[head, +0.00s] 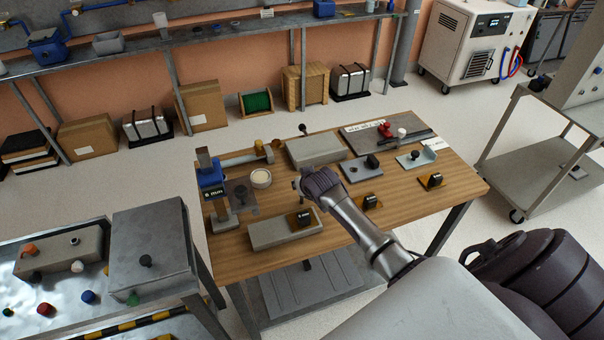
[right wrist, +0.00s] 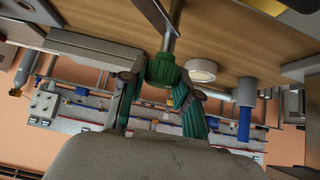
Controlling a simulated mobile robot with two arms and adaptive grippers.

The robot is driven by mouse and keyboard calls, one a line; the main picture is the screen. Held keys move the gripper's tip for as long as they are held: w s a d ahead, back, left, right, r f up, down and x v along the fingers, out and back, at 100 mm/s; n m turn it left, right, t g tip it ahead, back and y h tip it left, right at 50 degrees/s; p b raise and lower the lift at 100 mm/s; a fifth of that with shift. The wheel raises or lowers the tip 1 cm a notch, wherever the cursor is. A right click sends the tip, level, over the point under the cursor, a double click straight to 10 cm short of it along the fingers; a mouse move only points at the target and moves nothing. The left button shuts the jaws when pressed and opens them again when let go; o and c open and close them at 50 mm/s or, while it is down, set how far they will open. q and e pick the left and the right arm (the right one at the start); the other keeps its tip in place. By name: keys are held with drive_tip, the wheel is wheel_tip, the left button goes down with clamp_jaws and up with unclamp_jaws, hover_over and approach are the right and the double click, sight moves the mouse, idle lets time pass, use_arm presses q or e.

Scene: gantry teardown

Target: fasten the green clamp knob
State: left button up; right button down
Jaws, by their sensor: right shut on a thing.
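The green clamp knob (right wrist: 163,69) shows in the right wrist view at the end of a grey rod, with the wooden table behind it. My right gripper (right wrist: 160,82) is shut on the knob, with a finger on either side. In the head view, my right gripper (head: 308,184) is over the middle of the table (head: 350,236), and its hand hides the knob there. My left gripper is not in view.
A blue-topped stand (head: 211,178) and a white round piece (head: 261,178) are left of my right gripper. Grey blocks (head: 285,232) (head: 316,150) lie in front and behind. Small fixtures (head: 416,158) stand on the right. A metal bench (head: 150,220) is at the left.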

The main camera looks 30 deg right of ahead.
drive_tip(key=shift+a+m+h, duration=0.15)
drive_tip(key=shift+m+h, duration=0.45)
drive_tip(key=shift+m, duration=0.4)
drive_tip(key=shift+f+m+g+h+b, duration=0.1)
drive_tip(key=shift+m+g+h+b, duration=0.2)
drive_tip(key=shift+m+g+h, duration=0.5)
drive_tip(key=m+g+h+b, duration=0.1)
drive_tip(key=m+b, duration=0.1)
drive_tip(key=m, duration=0.1)
drive_tip(key=shift+f+h+b, duration=0.1)
drive_tip(key=shift+h+b, duration=0.2)
drive_tip(key=shift+m+g+h+b, duration=0.5)
drive_tip(key=shift+m+g+b, duration=0.2)
drive_tip(key=shift+m+b, duration=0.3)
drive_tip(key=shift+r, duration=0.2)
drive_tip(key=c, duration=0.8)
unclamp_jaws()
drive_tip(key=shift+r, duration=0.1)
